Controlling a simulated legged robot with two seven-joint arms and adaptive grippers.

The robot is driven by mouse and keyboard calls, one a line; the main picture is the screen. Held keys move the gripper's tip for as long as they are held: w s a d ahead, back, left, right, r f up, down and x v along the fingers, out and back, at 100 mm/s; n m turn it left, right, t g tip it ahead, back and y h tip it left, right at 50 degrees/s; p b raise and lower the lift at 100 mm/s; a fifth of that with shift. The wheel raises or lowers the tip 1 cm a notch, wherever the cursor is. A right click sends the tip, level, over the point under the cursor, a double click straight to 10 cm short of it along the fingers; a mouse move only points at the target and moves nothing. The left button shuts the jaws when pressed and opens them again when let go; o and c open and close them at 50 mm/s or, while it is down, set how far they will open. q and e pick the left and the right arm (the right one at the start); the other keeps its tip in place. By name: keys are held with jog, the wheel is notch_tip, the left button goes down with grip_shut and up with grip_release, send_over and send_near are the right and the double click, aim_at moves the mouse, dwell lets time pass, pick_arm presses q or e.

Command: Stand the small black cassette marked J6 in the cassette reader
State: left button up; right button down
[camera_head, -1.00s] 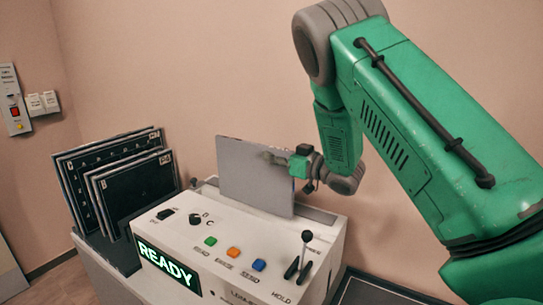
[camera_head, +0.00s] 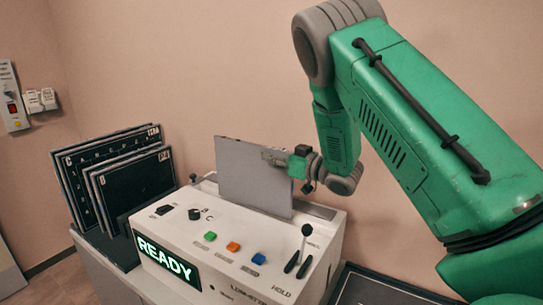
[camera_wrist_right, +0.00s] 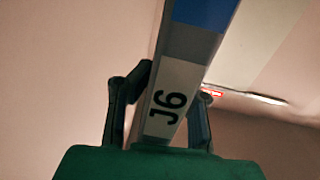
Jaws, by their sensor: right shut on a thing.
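The cassette marked J6 (camera_head: 250,180) shows its flat grey face in the head view, upright at the top of the reader. Its edge with the J6 label (camera_wrist_right: 168,100) and a blue band shows in the right wrist view. My right gripper (camera_head: 278,157) is shut on the cassette's right edge; its fingers (camera_wrist_right: 165,105) flank that edge in the wrist view. The cassette reader (camera_head: 225,270) is a white box with a lit READY display. The cassette's lower edge is at the reader's top, but I cannot tell how deep it sits. My left gripper is not in view.
Several black cassettes (camera_head: 130,180) stand in a rack left of the reader. The reader's top has coloured buttons (camera_head: 234,246), a knob and an upright lever (camera_head: 305,245) at the front right. The wall (camera_head: 200,60) is close behind. A dark surface lies to the right.

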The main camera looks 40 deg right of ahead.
jog(key=shift+d+f+b, duration=0.1)
jog(key=shift+f+b, duration=2.7)
jog(key=shift+f, duration=1.75)
jog(key=c, duration=1.5)
grip_release()
jog(key=shift+o, duration=0.3)
jog(key=shift+s+f, duration=0.1)
